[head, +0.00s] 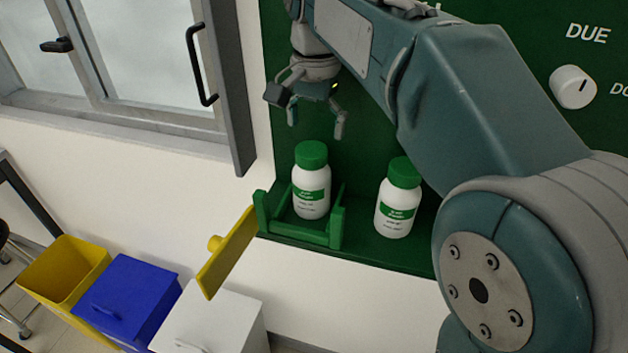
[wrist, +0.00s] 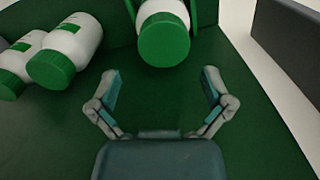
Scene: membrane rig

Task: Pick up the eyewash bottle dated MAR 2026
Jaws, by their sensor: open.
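A white bottle with a green cap and green label (head: 311,190) stands upright in a green railed holder (head: 335,228) at the shelf's left end. A similar bottle (head: 398,208) stands on the open shelf to its right. The label dates are too small to read. My gripper (head: 317,122) is open and empty, above the holder bottle and apart from it. In the wrist view the holder bottle (wrist: 163,40) shows cap-first ahead of my open fingers (wrist: 160,88). Two more bottles show at the left, a nearer one (wrist: 75,42) and one partly cut off (wrist: 14,60).
The green backboard (head: 285,90) rises behind the shelf, with a white knob (head: 572,87) at right. A yellow flap (head: 228,252) juts out left of the holder. Yellow (head: 62,270), blue (head: 125,297) and white (head: 212,320) bins stand below. A window (head: 120,60) is at left.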

